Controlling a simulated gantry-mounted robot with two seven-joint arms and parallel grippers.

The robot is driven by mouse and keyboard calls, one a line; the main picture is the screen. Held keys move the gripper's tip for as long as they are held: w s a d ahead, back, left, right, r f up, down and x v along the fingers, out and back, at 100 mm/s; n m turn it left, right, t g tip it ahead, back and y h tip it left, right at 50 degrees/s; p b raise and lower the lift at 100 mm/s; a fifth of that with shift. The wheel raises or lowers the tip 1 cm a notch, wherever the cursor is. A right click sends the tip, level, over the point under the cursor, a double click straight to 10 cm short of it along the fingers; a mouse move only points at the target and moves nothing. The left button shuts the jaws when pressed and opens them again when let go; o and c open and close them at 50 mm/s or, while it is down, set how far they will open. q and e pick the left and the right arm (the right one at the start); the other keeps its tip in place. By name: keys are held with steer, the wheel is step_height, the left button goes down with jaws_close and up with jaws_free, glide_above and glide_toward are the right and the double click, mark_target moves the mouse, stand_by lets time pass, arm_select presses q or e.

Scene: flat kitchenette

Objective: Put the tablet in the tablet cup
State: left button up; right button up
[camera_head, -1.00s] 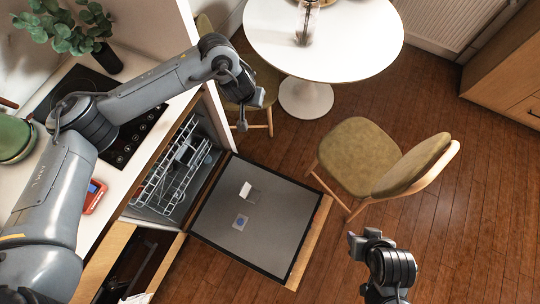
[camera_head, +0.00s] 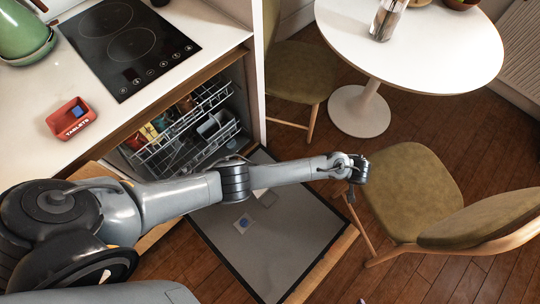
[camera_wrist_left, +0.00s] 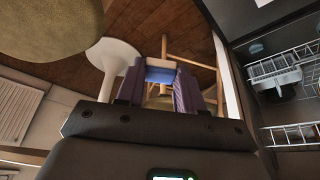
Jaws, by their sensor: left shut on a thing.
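My left gripper (camera_head: 351,192) hangs over the floor, right of the open dishwasher door (camera_head: 285,245). In the left wrist view its fingers (camera_wrist_left: 160,85) are shut on a small white-and-blue tablet (camera_wrist_left: 161,72). The tablet cannot be made out in the head view. A light-coloured part of the dispenser (camera_head: 268,197), which appears to be the tablet cup's lid, shows on the door, partly hidden by my left forearm. Only a dark tip, seemingly of my right gripper, shows at the bottom edge.
The red tablet box (camera_head: 71,119) stands on the counter with a blue tablet inside. The dishwasher rack (camera_head: 185,135) is behind the door. A chair (camera_head: 410,190) stands close right of my left gripper; a white table (camera_head: 440,50) is beyond.

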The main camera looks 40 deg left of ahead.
arm_select(q)
steer(key=s+a+f+n+g+y+b, duration=0.15)
steer(key=s+f+b, duration=0.25)
steer(key=f, duration=0.5)
steer(key=s+a+f+n+t+h+b, duration=0.1)
steer(key=s+f+n+b, duration=0.15)
steer(key=s+f, duration=0.45)
steer(key=n+g+y+b, duration=0.1)
steer(key=n+b, duration=0.1)
steer(key=b, duration=1)
glide_toward(268, 198)
steer(key=shift+w+a+f, duration=0.15)
steer(key=shift+w+a, duration=0.45)
steer(key=shift+a, duration=0.3)
step_height(268, 198, down, 4)
steer(key=b, duration=0.3)
steer(key=shift+f+b, duration=0.3)
steer(key=shift+f, duration=0.3)
steer(key=o, duration=0.7)
steer(key=shift+a, duration=0.1)
